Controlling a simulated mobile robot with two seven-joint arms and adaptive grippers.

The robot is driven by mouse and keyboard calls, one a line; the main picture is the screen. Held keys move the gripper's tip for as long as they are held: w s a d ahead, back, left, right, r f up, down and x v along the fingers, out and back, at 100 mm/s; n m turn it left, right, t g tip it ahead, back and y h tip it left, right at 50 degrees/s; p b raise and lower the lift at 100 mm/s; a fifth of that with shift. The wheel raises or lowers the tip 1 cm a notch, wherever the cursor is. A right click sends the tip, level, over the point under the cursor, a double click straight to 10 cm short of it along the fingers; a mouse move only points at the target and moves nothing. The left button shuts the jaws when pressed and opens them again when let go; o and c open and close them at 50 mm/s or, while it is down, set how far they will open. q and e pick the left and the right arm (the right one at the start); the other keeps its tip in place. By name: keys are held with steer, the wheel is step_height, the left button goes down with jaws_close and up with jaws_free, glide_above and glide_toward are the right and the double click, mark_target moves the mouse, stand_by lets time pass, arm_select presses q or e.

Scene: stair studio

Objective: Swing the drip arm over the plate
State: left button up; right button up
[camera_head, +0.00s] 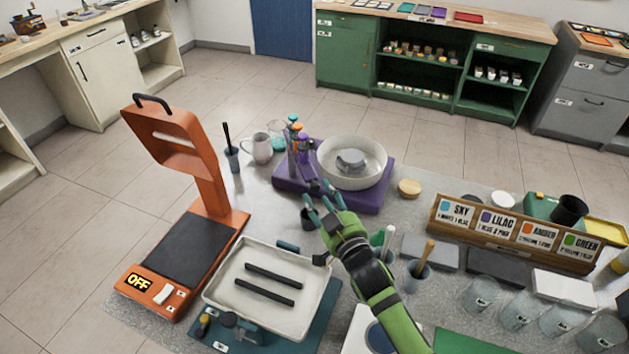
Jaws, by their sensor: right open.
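A purple-based device (378,200) stands on the speckled worktop, with a round white bowl (365,145) on its right side. A grey round piece that may be the plate (350,160) sits inside the bowl. At the device's left stand upright posts with orange, blue and purple parts (297,145); these may belong to the drip arm, but I cannot tell for sure. My right gripper (318,203), on a green arm, is open and empty just in front of the purple base. Its fingers point toward the posts, and contact cannot be told. My left gripper is not in view.
An orange stand (213,195) marked OFF is at the left. A white tray with two dark bars (225,293) sits on a teal base in front. Cups and a pitcher (262,148) stand behind. A labelled wooden rack (490,243) and clear cups (480,295) fill the right.

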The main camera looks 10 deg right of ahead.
mark_target(316, 189)
steer(key=w, duration=0.4)
steer(key=shift+a+p, duration=0.3)
steer(key=shift+a, duration=0.05)
steer(key=shift+f, duration=0.1)
steer(key=shift+c, duration=0.8)
steer(key=c, duration=0.7)
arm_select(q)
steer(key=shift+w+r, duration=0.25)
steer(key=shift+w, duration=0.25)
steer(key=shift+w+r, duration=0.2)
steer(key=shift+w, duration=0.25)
arm_select(e)
steer(key=shift+w, duration=0.1)
jaws_close()
